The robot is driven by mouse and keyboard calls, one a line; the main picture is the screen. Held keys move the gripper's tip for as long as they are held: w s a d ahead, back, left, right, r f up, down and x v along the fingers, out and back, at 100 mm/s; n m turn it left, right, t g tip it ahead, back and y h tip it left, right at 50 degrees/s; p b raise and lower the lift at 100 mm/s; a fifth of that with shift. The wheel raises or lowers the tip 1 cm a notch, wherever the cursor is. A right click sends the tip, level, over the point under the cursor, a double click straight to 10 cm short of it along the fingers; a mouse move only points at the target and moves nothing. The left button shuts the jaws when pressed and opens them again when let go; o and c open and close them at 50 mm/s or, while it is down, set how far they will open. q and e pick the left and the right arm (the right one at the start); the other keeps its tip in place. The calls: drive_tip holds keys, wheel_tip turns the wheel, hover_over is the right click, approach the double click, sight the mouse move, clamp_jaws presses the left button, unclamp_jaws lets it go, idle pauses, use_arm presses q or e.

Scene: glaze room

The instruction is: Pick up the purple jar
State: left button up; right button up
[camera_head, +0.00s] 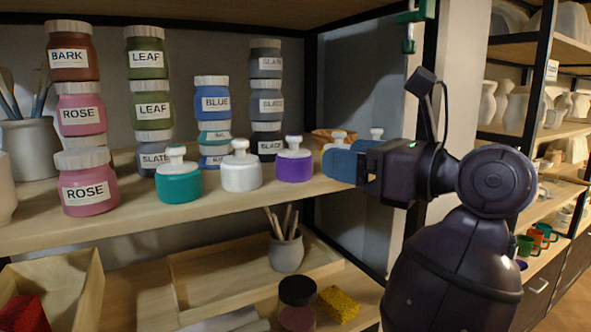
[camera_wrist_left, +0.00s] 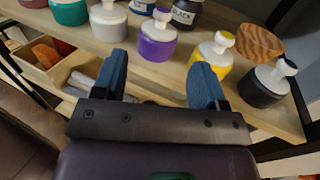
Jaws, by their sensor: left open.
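The purple jar (camera_head: 294,167) stands upright on the upper shelf, with a white lid and knob. It also shows in the left wrist view (camera_wrist_left: 157,47), ahead of and roughly between my fingers. My left gripper (camera_head: 343,160) is open and empty, its blue fingers just right of the purple jar in the head view. In the left wrist view my left gripper (camera_wrist_left: 161,75) has its fingers spread wide, with a gap to the jar. My right gripper is in neither view.
A white jar (camera_head: 241,174) and a teal jar (camera_head: 179,184) stand left of the purple one. A yellow jar (camera_wrist_left: 212,60) and a black jar (camera_wrist_left: 262,88) stand on its other side. Stacked labelled jars (camera_head: 266,105) and a wooden bowl (camera_wrist_left: 258,42) are behind. A black post (camera_head: 415,120) is at right.

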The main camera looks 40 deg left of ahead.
sight(298, 147)
use_arm(q)
drive_tip(key=a, duration=0.4)
drive_tip(key=shift+a, duration=0.65)
drive_tip(key=shift+a+r, duration=0.15)
drive_tip(key=shift+a, duration=2.25)
drive_tip(key=c, duration=0.8)
drive_tip(key=shift+o, duration=0.2)
